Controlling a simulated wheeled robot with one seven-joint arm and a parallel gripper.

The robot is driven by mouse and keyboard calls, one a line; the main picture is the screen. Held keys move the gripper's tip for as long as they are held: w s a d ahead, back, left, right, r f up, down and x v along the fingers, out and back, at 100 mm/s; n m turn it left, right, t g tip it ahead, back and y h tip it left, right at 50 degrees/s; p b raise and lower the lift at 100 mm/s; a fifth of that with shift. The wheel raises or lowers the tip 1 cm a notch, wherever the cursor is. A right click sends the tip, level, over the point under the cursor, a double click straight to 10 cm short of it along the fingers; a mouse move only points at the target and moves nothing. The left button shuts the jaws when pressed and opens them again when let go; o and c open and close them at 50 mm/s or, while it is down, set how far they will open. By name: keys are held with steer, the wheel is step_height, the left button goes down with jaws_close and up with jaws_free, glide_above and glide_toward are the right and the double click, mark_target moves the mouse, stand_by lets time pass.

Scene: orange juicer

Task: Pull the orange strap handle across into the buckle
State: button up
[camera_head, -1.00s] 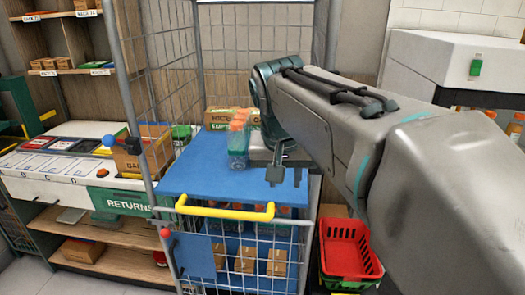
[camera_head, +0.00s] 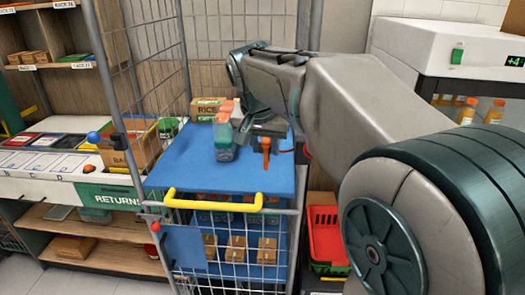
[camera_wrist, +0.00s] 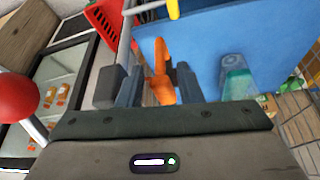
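The orange strap handle (camera_head: 266,145) shows below my gripper (camera_head: 262,130), over the right side of the cart's blue top shelf (camera_head: 185,165). In the wrist view the orange handle (camera_wrist: 162,82) is between the two fingers of my gripper (camera_wrist: 160,88). I cannot tell whether both fingers touch it. The strap is mostly hidden. I cannot make out the buckle for sure; a dark block (camera_wrist: 109,88) sits beside the left finger in the wrist view.
The yellow bar (camera_head: 213,204) crosses the cart's front. A red basket (camera_head: 323,235) is at the right.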

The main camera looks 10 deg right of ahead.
mark_target(265, 149)
steer(key=shift+x, duration=2.05)
jaws_close()
steer(key=shift+a, duration=0.1)
